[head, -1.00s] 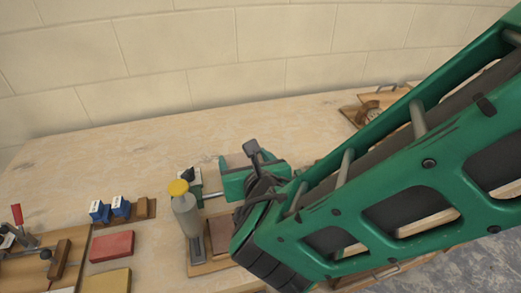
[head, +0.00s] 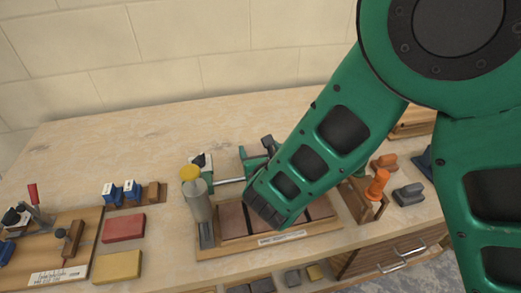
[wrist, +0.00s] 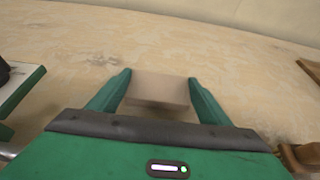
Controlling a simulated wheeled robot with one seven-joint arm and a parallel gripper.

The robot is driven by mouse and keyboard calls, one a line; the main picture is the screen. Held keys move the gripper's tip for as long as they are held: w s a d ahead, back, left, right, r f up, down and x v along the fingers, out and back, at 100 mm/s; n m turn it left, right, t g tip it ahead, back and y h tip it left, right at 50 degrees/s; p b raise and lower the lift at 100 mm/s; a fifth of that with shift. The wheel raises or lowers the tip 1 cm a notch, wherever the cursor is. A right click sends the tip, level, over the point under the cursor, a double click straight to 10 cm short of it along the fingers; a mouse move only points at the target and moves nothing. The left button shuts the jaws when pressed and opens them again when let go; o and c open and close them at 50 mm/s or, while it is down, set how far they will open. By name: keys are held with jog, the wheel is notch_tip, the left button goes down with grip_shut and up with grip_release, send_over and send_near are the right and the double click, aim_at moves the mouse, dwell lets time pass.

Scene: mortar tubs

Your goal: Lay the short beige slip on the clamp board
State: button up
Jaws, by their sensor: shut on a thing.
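A short pale beige slip (wrist: 160,90) is between the two green fingers of my gripper (wrist: 160,94) in the wrist view. The fingers are shut on its sides, with bare bench beyond it. In the head view my arm hides the gripper and the slip. A wooden board with a red-handled toggle clamp (head: 36,205) and a knobbed wooden block is at the far left; this looks like the clamp board (head: 85,254). It is partly cut off by the picture edge and well left of my arm.
A board (head: 215,248) with brown tiles and a yellow-capped grey cylinder (head: 198,203) stands mid-bench, with a green-ended bar clamp (head: 230,181) behind. Red (head: 124,228) and yellow (head: 117,266) blocks lie left of it. Orange and grey tools are at right. The back left bench is clear.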

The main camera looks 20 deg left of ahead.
jog(key=shift+f, duration=0.15)
jog(key=o, duration=0.9)
jog(key=shift+c, duration=0.2)
jog(key=shift+o, duration=1.4)
